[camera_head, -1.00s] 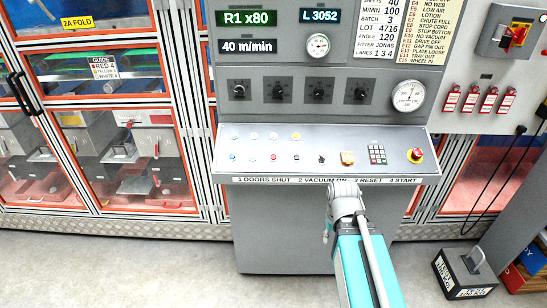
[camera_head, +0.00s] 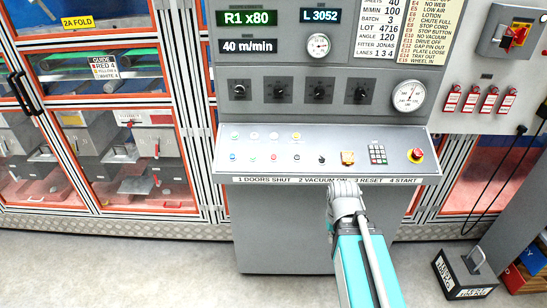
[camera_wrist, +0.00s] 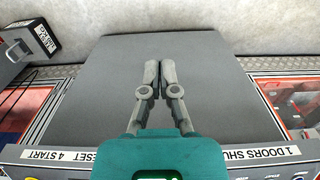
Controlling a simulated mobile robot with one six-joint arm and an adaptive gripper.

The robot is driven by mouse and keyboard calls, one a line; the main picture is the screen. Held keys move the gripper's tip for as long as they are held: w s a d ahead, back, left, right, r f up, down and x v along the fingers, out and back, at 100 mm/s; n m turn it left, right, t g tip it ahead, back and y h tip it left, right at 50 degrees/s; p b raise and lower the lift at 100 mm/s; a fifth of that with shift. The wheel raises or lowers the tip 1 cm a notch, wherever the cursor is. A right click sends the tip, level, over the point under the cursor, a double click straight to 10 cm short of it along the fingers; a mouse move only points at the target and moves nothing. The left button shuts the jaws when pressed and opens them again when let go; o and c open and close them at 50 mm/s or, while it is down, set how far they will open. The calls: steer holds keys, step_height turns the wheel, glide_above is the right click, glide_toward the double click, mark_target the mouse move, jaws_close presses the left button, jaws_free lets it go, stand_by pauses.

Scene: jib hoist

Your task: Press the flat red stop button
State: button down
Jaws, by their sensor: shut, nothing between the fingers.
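The small flat red button (camera_head: 274,157) sits in the lower row of the sloping control panel (camera_head: 225,160), between a green and a dark button. A raised red mushroom button on a yellow base (camera_head: 416,155) stands at the panel's right end. My gripper (camera_head: 345,187) is below and in front of the panel's front lip, right of the flat red button and apart from it. In the wrist view my gripper (camera_wrist: 160,66) shows two grey fingers close together, empty, against the grey cabinet front. The flat red button does not show in the wrist view.
A labelled strip (camera_head: 320,180) runs along the front lip. A dark block with a handle (camera_head: 462,275) stands on the floor at right. Floor at left is clear.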

steer(key=shift+w, duration=0.1)
stand_by(0.7)
step_height(320, 180, up, 16)
steer(key=r+m+t+h+p, duration=0.1)
steer(key=m+t+h+p, duration=0.1)
steer(key=t+h+p, duration=0.55)
glide_above(274, 157)
steer(key=s+b, duration=0.1)
steer(key=s, duration=0.4)
steer(key=shift+a+f+t, duration=0.1)
steer(key=shift+f+t, duration=0.05)
steer(key=shift+t, duration=0.5)
steer(key=shift+a+f+t, duration=0.1)
steer(key=shift+t, duration=0.5)
steer(key=shift+f, duration=0.15)
steer(key=w+f+b, duration=0.1)
steer(key=f+b, duration=0.1)
steer(key=w+f+b, duration=0.1)
steer(key=f+b, duration=0.2)
steer(key=w+f+b, duration=0.1)
steer(key=f+b, duration=0.1)
steer(key=b, duration=0.1)
steer(key=shift+w+f, duration=0.25)
steer(key=shift+f, duration=0.15)
steer(key=shift+f, duration=0.1)
steer(key=shift+w+f+b, duration=0.15)
steer(key=shift+f+b, duration=0.15)
steer(key=shift+b, duration=0.2)
